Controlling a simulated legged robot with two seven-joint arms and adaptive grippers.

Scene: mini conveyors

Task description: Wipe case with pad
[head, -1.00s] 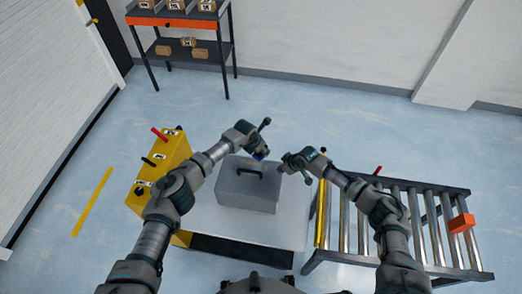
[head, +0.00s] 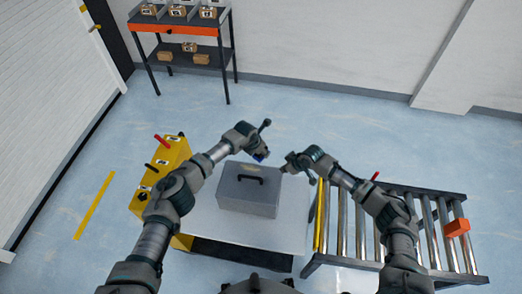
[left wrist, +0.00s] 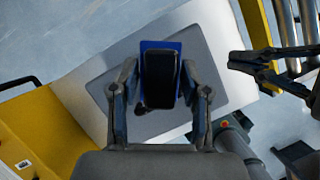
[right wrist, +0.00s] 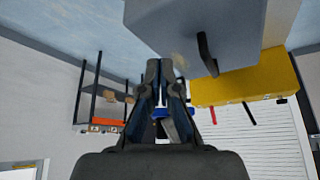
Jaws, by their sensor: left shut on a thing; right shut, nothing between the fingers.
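The grey case (head: 240,200) with a black handle (head: 250,180) on top stands on a white table. My left gripper (head: 262,155) is at the case's far edge, shut on the pad. In the left wrist view the blue pad (left wrist: 147,46) with its black grip lies in front of the case's grey surface. Whether the pad touches the case cannot be told. My right gripper (head: 287,164) is shut and empty beside the case's far right corner. In the right wrist view the case (right wrist: 165,25) shows close by, with a faint tan smudge near the fingertips.
A yellow box (head: 160,175) with red and black levers stands left of the table (head: 230,238). A roller conveyor (head: 395,235) with an orange block (head: 457,227) stands on the right. A shelf (head: 185,27) with several cartons is at the back wall.

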